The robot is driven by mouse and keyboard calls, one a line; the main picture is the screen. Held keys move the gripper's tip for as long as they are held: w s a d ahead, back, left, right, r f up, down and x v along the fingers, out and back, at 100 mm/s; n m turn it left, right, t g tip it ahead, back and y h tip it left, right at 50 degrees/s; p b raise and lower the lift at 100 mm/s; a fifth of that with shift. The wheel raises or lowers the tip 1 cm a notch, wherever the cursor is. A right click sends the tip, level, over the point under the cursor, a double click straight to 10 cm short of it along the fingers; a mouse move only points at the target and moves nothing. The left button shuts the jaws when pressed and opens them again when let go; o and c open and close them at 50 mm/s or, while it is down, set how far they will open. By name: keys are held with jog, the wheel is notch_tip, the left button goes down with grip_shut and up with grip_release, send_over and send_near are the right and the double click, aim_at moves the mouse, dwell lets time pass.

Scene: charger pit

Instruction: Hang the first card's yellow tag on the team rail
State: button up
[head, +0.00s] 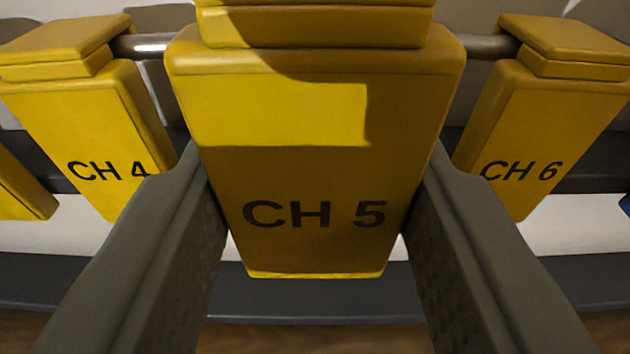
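A yellow tag marked CH 5 (315,175) fills the middle of the head view, facing me and upright. My gripper (316,190) has one dark finger along each side edge of this tag. I see no gap at either side, and the fingers look shut on it. The tag looks much larger than its neighbours, so it appears nearer to me than they are. It covers the rail (487,46) behind it, and its top is cut off by the picture edge. I cannot see whether its hook touches the rail. No card is in view.
A yellow CH 4 tag (85,125) hangs on the rail at left, and a yellow CH 6 tag (545,125) at right. Part of another yellow tag (22,190) shows at the far left edge. A blue bit (625,205) shows at the right edge.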

jog(key=s, duration=0.6)
jog(key=shift+s+f, duration=0.15)
jog(key=shift+s, duration=0.25)
jog(key=shift+d, duration=0.1)
dwell(0.4)
